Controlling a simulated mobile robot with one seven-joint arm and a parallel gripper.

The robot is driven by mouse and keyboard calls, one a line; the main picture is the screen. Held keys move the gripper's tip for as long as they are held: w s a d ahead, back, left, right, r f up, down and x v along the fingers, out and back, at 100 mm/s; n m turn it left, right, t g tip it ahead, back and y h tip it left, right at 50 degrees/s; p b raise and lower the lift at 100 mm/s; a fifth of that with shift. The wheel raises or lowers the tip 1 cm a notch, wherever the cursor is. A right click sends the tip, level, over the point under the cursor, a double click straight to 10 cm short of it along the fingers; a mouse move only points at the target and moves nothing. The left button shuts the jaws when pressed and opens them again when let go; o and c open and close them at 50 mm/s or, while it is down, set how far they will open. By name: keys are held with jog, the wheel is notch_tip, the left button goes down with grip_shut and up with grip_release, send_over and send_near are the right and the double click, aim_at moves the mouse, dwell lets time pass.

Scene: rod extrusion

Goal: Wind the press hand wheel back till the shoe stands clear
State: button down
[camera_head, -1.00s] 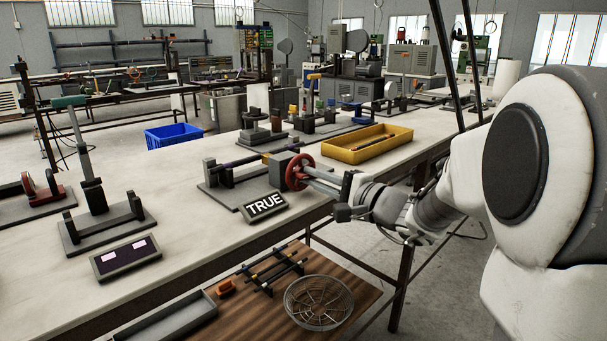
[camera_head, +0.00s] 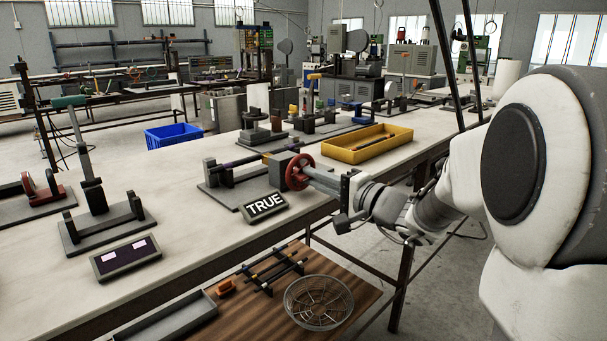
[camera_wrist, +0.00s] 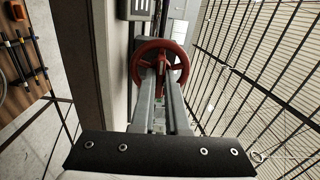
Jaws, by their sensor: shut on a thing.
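The press stands near the front edge of the bench, with a dark block (camera_head: 281,162) on a grey base plate (camera_head: 219,197). Its red hand wheel (camera_head: 291,172) faces my arm and also shows in the wrist view (camera_wrist: 137,63). My gripper (camera_head: 309,177) is shut on the hand wheel, its two long fingers reaching to the wheel's middle in the wrist view (camera_wrist: 160,70). A dark purple rod and a small yellow piece (camera_head: 266,157) show behind the block. I cannot make out the shoe or its gap.
A sign reading TRUE (camera_head: 265,207) stands just in front of the press. A yellow tray (camera_head: 368,146) lies to its right on the bench. A lower wooden table (camera_head: 262,318) holds a wire basket (camera_head: 319,303) and a rack. Open floor lies beyond the bench's right side.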

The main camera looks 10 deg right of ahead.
jog(key=shift+n, duration=0.8)
jog(key=shift+n, duration=1)
jog(key=shift+n, duration=0.8)
jog(key=shift+n, duration=0.4)
jog(key=shift+n, duration=0.8)
